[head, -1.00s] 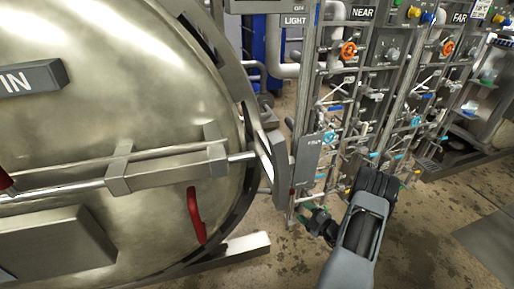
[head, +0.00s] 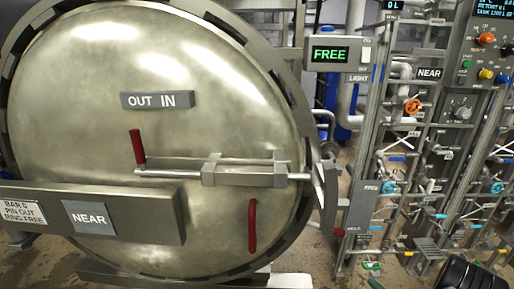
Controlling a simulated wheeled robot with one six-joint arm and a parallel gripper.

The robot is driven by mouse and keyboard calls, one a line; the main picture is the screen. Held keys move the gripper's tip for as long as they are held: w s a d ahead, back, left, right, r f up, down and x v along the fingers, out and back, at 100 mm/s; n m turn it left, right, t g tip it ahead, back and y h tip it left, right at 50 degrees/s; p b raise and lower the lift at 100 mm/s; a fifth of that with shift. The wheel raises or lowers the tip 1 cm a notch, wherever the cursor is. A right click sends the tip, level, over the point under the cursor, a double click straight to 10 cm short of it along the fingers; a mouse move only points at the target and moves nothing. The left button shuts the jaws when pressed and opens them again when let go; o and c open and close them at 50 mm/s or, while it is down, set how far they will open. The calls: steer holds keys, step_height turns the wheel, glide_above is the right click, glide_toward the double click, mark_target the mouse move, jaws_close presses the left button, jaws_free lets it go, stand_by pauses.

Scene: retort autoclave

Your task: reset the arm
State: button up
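Only a dark, ribbed piece of my arm (head: 470,273) shows, at the bottom right edge of the head view. My gripper is not visible, and whether it is open or shut does not show. The arm piece is low, in front of the valve and pipe rack. The big round steel retort door (head: 90,100) fills the left and middle and looks closed against its ring. It carries an OUT IN plate (head: 157,100), a locking bar (head: 240,172) and a red handle (head: 252,226).
A grey NEAR beam (head: 140,215) crosses the door's lower left. A green FREE display (head: 328,54) stands right of the door. The pipe rack with an orange valve wheel (head: 413,105) and a control panel (head: 488,60) crowd the right side.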

steer(key=s+a+n+g+y, duration=0.45)
steer(key=a+n+g, duration=0.2)
steer(key=n, duration=0.85)
steer(key=s+a+r+n+g+p, duration=0.45)
steer(key=a+r+n+g, duration=0.35)
steer(key=n, duration=0.7)
steer(key=s+a+r+n+h+p, duration=0.2)
steer(key=r+n+h+p, duration=0.1)
steer(key=r+n, duration=0.5)
steer(key=s+a+r+n+t+h+p, duration=0.1)
steer(key=s+a+r+n+h+p, duration=0.1)
steer(key=r+n, duration=0.6)
steer(key=s+a+r+n+h+p, duration=0.2)
steer(key=r+n+h+p, duration=0.3)
steer(key=r, duration=1.2)
steer(key=a+n+h, duration=0.1)
steer(key=n, duration=0.2)
steer(key=shift+a+n+t, duration=0.2)
steer(key=shift+n+t, duration=0.1)
steer(key=shift+t, duration=0.05)
